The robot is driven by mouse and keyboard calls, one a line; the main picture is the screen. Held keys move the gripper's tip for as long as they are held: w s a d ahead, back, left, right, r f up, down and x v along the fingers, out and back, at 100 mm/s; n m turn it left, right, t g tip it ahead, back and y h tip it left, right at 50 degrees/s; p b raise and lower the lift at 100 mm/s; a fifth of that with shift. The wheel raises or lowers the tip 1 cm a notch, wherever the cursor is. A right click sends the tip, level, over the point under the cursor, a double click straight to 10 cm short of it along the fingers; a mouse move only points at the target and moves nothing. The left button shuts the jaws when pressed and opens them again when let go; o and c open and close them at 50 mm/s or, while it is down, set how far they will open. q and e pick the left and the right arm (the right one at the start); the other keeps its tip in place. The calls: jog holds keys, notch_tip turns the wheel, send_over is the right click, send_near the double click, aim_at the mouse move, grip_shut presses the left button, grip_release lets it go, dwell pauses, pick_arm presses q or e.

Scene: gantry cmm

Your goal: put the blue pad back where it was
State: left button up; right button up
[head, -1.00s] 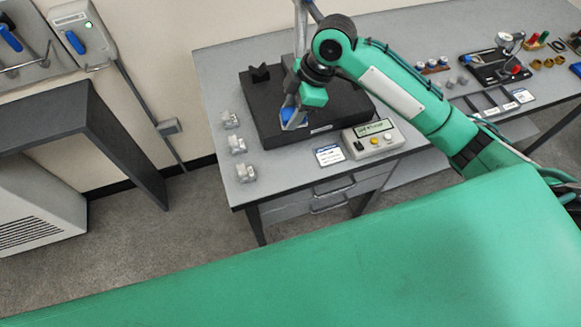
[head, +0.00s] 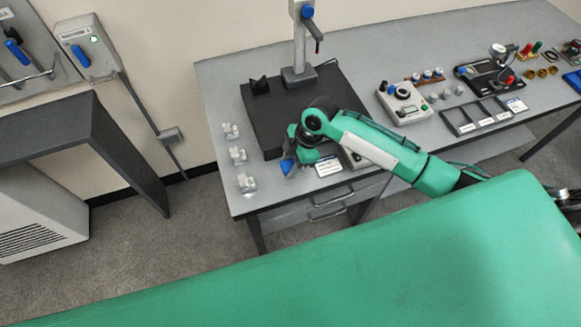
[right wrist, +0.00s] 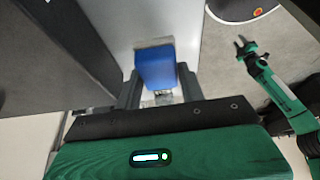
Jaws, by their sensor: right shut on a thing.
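My right gripper (head: 287,168) is shut on the blue pad (right wrist: 155,68), at the left front of the grey table (head: 213,88). In the head view the pad shows as a small blue patch (head: 288,166) at the fingertips, just off the front left corner of the black slab (head: 262,118). In the right wrist view the pad sits between the two fingers, with a grey piece at its far end. I cannot tell whether it touches the table. My left gripper (right wrist: 246,48) shows small in the right wrist view, away from the pad; its jaw state is unclear.
Three small clear-grey pieces (head: 238,155) stand along the table's left edge, close to my right gripper. A column stand (head: 299,45) rises from the slab's back. A white label card (head: 328,166) and a partly hidden control box (head: 354,159) lie right of the gripper.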

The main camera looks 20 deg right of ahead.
notch_tip(320, 180, down, 4)
jog(key=shift+r+p, duration=0.15)
jog(key=shift+p, duration=0.3)
jog(key=shift+f, duration=0.2)
jog(key=shift+f, duration=0.1)
jog(key=o, duration=0.9)
jog(key=shift+o, duration=0.2)
